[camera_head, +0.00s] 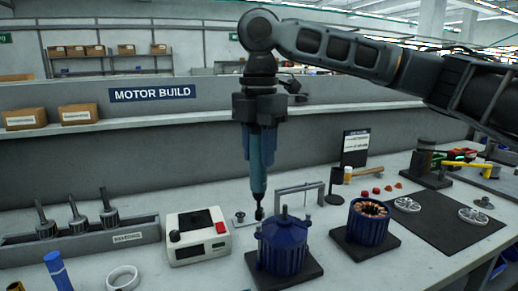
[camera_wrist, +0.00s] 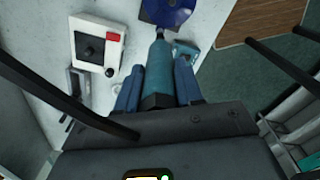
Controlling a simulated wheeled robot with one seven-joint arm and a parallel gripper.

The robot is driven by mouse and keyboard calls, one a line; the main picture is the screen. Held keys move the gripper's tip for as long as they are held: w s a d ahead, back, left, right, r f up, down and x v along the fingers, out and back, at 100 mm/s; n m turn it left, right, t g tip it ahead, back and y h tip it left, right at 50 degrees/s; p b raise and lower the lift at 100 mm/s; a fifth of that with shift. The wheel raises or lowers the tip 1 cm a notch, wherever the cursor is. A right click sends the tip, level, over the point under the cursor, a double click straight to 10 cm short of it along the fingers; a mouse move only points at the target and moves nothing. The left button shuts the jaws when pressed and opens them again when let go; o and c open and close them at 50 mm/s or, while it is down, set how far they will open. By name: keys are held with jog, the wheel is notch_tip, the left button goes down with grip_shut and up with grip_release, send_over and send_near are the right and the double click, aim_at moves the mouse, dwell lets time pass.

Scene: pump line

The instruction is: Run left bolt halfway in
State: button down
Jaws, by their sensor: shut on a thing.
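My gripper (camera_head: 260,150) is shut on a teal power driver (camera_head: 258,176), which hangs upright with its dark bit pointing down. In the wrist view, the driver (camera_wrist: 157,72) sits between the two blue-grey fingers. A finned blue motor (camera_head: 283,248) with a shaft on top stands on a black base. The driver's tip is at the motor's left rear edge in the head view. In the wrist view the tip lies close to the round blue motor top (camera_wrist: 168,14). The left bolt cannot be made out, and I cannot tell whether the tip touches it.
A white control box (camera_head: 197,240) stands left of the motor. A grey rack (camera_head: 140,234) holds several shafted parts. A metal bracket (camera_head: 300,188) stands behind the motor. An open blue motor with copper windings (camera_head: 368,220) stands to the right, next to a dark mat (camera_head: 440,236).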

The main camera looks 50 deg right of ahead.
jog(key=shift+f, duration=0.9)
dwell(0.8)
jog(key=shift+f+p, duration=0.25)
jog(key=shift+p, duration=1.15)
dwell(4.3)
jog(key=shift+r, duration=0.1)
